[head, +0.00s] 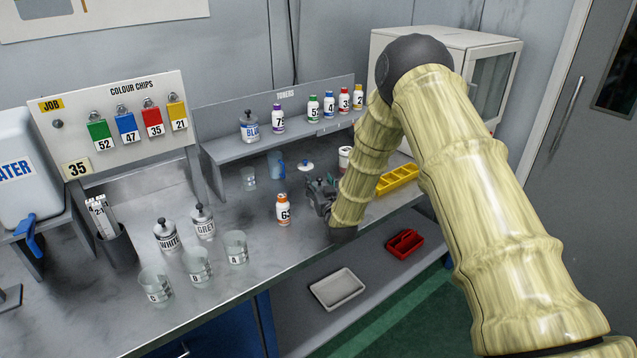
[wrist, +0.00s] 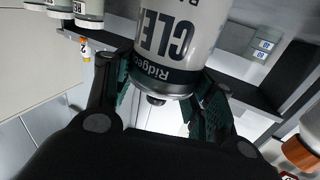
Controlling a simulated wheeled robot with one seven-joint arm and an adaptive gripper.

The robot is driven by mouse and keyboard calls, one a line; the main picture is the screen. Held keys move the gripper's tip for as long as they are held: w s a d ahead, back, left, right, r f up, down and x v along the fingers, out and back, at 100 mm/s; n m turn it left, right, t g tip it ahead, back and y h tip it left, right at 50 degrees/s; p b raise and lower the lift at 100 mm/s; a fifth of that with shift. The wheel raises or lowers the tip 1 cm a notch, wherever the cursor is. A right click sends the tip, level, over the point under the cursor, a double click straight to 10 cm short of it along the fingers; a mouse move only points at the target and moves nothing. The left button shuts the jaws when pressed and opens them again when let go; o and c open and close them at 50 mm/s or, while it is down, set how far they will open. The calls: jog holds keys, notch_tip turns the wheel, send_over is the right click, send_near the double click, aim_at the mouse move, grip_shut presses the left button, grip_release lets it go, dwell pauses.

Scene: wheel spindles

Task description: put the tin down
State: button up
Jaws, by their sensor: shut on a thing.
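The tin (wrist: 178,45) is a pale grey cylinder with large dark lettering starting "CLE" and a dark band reading "Ridge…". It fills the upper middle of the wrist view, tilted, its top end cut off by the frame. My gripper (wrist: 165,105) is shut on it, with a green-padded finger on each side of the banded end. In the head view my gripper (head: 320,190) is over the bench, right of the orange-capped bottle (head: 283,210). I cannot clearly make out the tin there. Whether it touches the bench is not clear.
The bench (head: 225,290) has free room in front of the orange-capped bottle. Labelled beakers (head: 198,267) and the white and grey jars (head: 166,236) stand left. A toner shelf (head: 240,147) runs behind. A yellow tray (head: 397,179) lies right, near my arm.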

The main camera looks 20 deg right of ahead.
jog(key=shift+f, duration=0.1)
jog(key=shift+s+f+b, duration=0.15)
jog(key=shift+f+b, duration=0.15)
jog(key=shift+b, duration=0.15)
jog(key=shift+f, duration=0.1)
